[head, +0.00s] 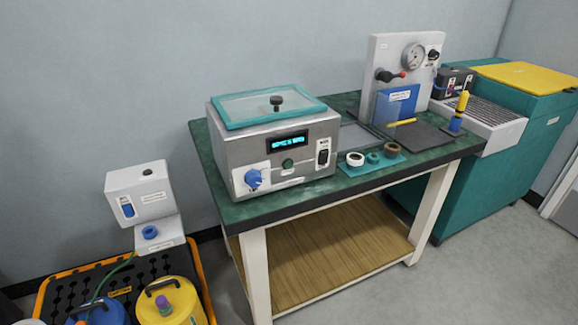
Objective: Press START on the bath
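The bath (225,145) is a grey metal box at the left of the green-topped table. Its teal-framed lid (240,108) with a dark knob is closed on top. Its front has a lit blue display (288,142) whose text is too small to read for sure. Below the display is a round green button (287,164); its label is not legible. A blue knob (253,178) is at the lower left of the front and a black switch (323,153) at the right. Neither of my grippers is in view.
A teal mat with small rings (355,159) lies right of the bath. A grey gauge panel (378,58) stands at the back right of the table (320,196). A white dispenser (140,190) and yellow and blue containers (170,300) are at the left. Floor in front right is clear.

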